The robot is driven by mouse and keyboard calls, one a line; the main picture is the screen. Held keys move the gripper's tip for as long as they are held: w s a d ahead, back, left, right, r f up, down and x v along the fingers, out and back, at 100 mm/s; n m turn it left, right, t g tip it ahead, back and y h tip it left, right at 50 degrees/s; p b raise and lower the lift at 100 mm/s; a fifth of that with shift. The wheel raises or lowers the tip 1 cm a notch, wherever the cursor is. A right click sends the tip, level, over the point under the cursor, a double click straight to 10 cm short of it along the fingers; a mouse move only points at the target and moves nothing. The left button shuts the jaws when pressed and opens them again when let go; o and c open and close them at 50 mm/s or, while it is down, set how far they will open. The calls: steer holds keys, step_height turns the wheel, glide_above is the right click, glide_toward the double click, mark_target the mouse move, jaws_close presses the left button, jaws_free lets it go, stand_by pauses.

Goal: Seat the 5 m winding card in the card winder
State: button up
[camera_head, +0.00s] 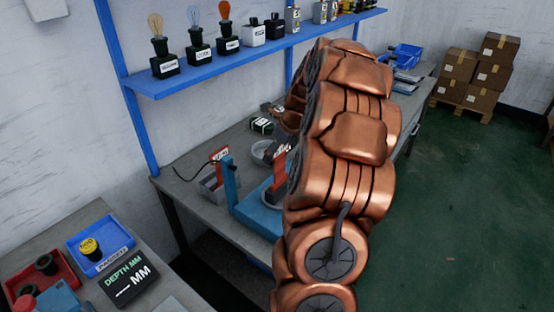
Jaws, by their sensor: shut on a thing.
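The blue winder (258,212), with an upright blue post, stands on the grey bench left of my arm. A red card (280,168) with a white label stands upright over its bed, close against my arm's outline. I cannot tell whether it touches the winder or is held. Another red card (220,163) stands in a small grey holder (213,188) left of the post. I cannot read either card's length. My copper arm covers the right part of the winder, and my gripper is hidden behind it.
A blue shelf (262,48) with bulbs and bottles runs above the bench. A blue tray (100,245), a red tray (40,280) and a black depth gauge (130,279) lie at lower left. Stacked cartons (478,75) stand at upper right. The green floor on the right is clear.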

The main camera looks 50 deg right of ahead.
steer(key=shift+f, duration=0.65)
steer(key=shift+r, duration=0.1)
steer(key=o, duration=1.3)
